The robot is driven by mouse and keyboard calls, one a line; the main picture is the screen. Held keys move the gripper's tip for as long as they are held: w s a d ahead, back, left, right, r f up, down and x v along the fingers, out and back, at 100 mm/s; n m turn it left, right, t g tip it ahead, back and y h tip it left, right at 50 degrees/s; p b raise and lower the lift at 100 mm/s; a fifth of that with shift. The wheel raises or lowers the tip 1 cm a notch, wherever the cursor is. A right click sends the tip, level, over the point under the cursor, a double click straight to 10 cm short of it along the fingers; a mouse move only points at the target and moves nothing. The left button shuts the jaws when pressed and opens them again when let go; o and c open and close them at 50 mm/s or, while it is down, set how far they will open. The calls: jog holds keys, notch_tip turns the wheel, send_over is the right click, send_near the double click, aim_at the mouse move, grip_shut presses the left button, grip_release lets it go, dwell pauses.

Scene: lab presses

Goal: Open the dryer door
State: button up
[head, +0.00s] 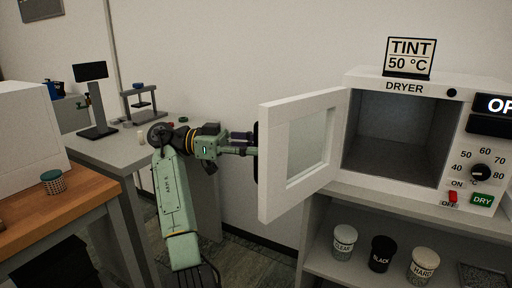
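The white dryer (405,87) stands at the right with its door (333,104) swung wide open to the left on its left-side hinge. The dark inside of the dryer is exposed and looks empty. The door has a pale window and a dark handle (257,152) at its free edge, mostly hidden behind the door. My gripper (248,148) is at this handle, on the outer side of the door. Its fingertips are partly hidden by the door edge, so I cannot tell whether they grip the handle.
A sign (410,57) reading "TINT 50 °C" stands on the dryer. The control knob (481,172), red switch (453,197) and green DRY button (482,200) are on its right. Jars labelled CLEAR (344,242), BLACK (381,253) and HARD (423,266) stand below. A grey bench (112,150) is left.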

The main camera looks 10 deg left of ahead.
jog(key=a, duration=0.7)
jog(key=shift+a, duration=0.3)
jog(key=shift+w, duration=0.1)
